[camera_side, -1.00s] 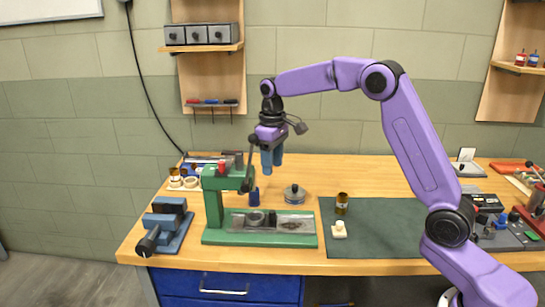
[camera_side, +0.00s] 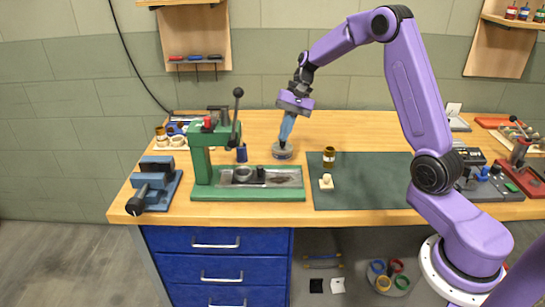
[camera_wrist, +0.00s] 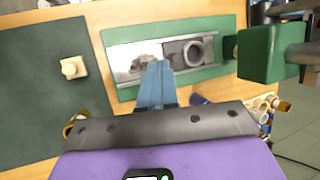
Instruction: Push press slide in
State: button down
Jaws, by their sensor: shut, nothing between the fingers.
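The green press (camera_side: 203,160) stands on its green base at the left of the bench, with its black lever (camera_side: 236,120) upright. The ring on the slide also shows in the wrist view (camera_wrist: 195,51). My gripper (camera_side: 284,145) is shut and empty, tilted, to the right of and behind the slide. In the wrist view my fingers (camera_wrist: 158,64) overlap the track beside the slide and hide part of it.
A blue cylinder (camera_side: 241,153) stands behind the press. A dark green mat (camera_side: 365,180) holds a cream piece (camera_side: 326,182) and a brown jar (camera_side: 329,157). A blue vise (camera_side: 155,183) is left.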

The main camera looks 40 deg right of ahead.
jog(key=s+d+f+m+t+y, duration=0.3)
jog(key=d+m+t, duration=0.3)
jog(key=m, duration=1)
send_near(248, 173)
jog(key=shift+g+h, duration=0.3)
jog(key=shift+g, duration=0.1)
jog(key=s, duration=0.1)
jog(key=s+d+f, duration=0.1)
jog(key=s+d, duration=0.1)
jog(key=shift+s+f, duration=0.25)
jog(key=shift+w+a+r, duration=0.15)
jog(key=shift+w+a, duration=0.55)
jog(key=shift+a, duration=0.3)
jog(key=shift+w+a, duration=0.35)
jog(key=shift+a, duration=0.25)
jog(key=shift+w+a, duration=1.6)
jog(key=shift+a, duration=0.05)
